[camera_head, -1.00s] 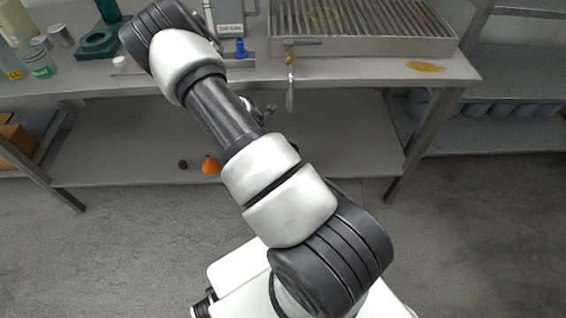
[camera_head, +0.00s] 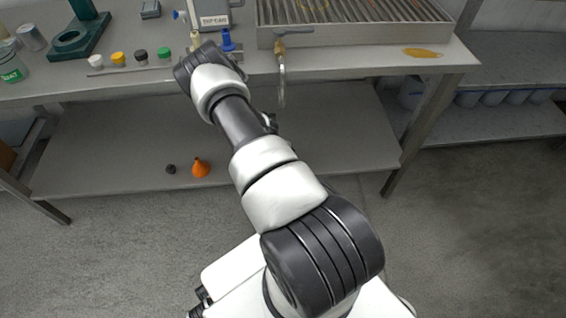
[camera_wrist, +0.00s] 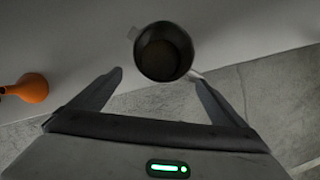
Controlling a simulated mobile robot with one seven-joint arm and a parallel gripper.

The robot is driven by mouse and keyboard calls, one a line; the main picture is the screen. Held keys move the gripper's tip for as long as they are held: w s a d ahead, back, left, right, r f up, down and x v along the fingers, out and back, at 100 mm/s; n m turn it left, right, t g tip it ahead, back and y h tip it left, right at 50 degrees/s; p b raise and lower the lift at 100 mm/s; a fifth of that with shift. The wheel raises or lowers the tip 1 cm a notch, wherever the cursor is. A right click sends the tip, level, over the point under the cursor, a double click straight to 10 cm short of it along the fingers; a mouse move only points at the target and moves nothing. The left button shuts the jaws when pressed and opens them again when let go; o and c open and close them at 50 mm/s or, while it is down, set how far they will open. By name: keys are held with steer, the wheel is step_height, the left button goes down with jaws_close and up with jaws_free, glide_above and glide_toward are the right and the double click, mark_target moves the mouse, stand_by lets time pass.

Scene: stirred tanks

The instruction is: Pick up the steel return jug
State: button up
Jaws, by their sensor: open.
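The steel return jug (camera_wrist: 164,50) shows in the wrist view as a dark, round, open-topped vessel, seen from above. It has a small spout at its upper left and a light piece at its lower right, likely the handle, near my right finger. My gripper (camera_wrist: 156,80) is open, its two fingers spread to either side of the jug's near edge. The jug does not look gripped; whether a finger touches it I cannot tell. In the head view my arm hides the jug and my gripper.
An orange funnel (camera_head: 201,168) and a small dark stopper (camera_head: 171,169) lie on the lower shelf (camera_head: 110,150). The bench top above carries a slatted steel tray (camera_head: 350,37), a labelled TAP-CAN (camera_head: 213,20) and several small caps. A tap pipe (camera_head: 281,80) hangs over the bench's front edge.

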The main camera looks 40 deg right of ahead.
steer(key=shift+w+d, duration=0.2)
steer(key=shift+d, duration=0.15)
steer(key=w+d+f, duration=0.1)
steer(key=w+d+f+b, duration=0.1)
steer(key=d, duration=0.1)
steer(key=shift+w+d+f, duration=0.15)
steer(key=shift+w+f, duration=0.1)
steer(key=shift+f, duration=0.1)
steer(key=c, duration=2.1)
steer(key=shift+r, duration=0.1)
steer(key=shift+c, duration=0.2)
